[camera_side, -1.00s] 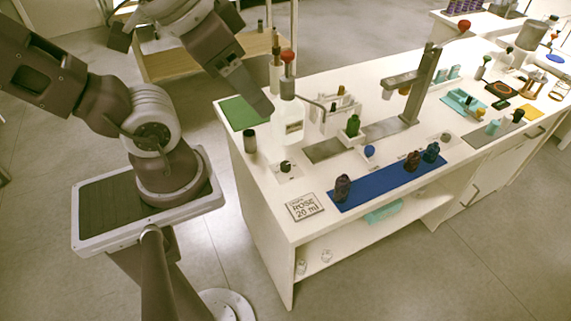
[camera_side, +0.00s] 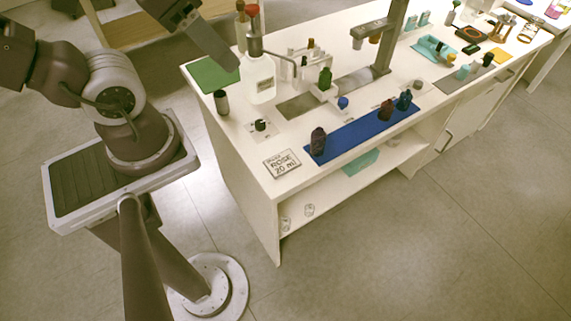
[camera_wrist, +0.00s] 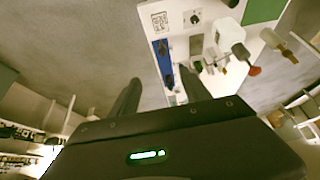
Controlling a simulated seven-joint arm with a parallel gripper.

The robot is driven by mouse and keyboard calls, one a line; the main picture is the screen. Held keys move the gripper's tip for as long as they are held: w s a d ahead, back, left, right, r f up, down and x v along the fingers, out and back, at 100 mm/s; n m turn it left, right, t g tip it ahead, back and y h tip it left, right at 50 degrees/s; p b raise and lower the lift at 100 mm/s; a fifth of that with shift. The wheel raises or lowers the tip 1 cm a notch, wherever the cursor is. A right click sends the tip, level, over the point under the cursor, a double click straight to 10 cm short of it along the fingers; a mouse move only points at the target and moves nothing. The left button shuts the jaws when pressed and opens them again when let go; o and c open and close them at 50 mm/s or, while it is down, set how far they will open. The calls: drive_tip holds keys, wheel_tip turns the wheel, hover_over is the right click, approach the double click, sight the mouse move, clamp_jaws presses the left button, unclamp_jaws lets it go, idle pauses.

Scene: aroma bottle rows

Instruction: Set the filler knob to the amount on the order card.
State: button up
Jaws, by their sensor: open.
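The filler knob (camera_side: 261,125) is a small black knob on a pale plate near the table's left front. Its setting is too small to read. It also shows in the wrist view (camera_wrist: 195,18). The order card (camera_side: 282,163) lies in front of it and reads "ROSE 20 ml"; it also shows in the wrist view (camera_wrist: 159,22). My gripper (camera_side: 230,62) is above the table's left end, behind and apart from the knob. In the wrist view my gripper (camera_wrist: 162,75) has its two fingers spread with nothing between them.
A clear bottle with a red-topped pump (camera_side: 260,80) stands beside my gripper. A dark white-banded jar (camera_side: 221,102) and a green mat (camera_side: 212,75) are at the left end. A blue mat (camera_side: 365,145) with dark bottles lies right of the card. A green bottle (camera_side: 325,79) stands behind.

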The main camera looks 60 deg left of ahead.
drive_tip(key=shift+w, duration=0.1)
drive_tip(key=shift+c, duration=0.7)
drive_tip(key=m+g, duration=0.6)
drive_tip(key=m, duration=0.1)
hover_over(260, 123)
wheel_tip(260, 123, down, 30)
drive_tip(key=shift+r, duration=0.25)
wheel_tip(260, 123, down, 8)
drive_tip(key=shift+r, duration=0.15)
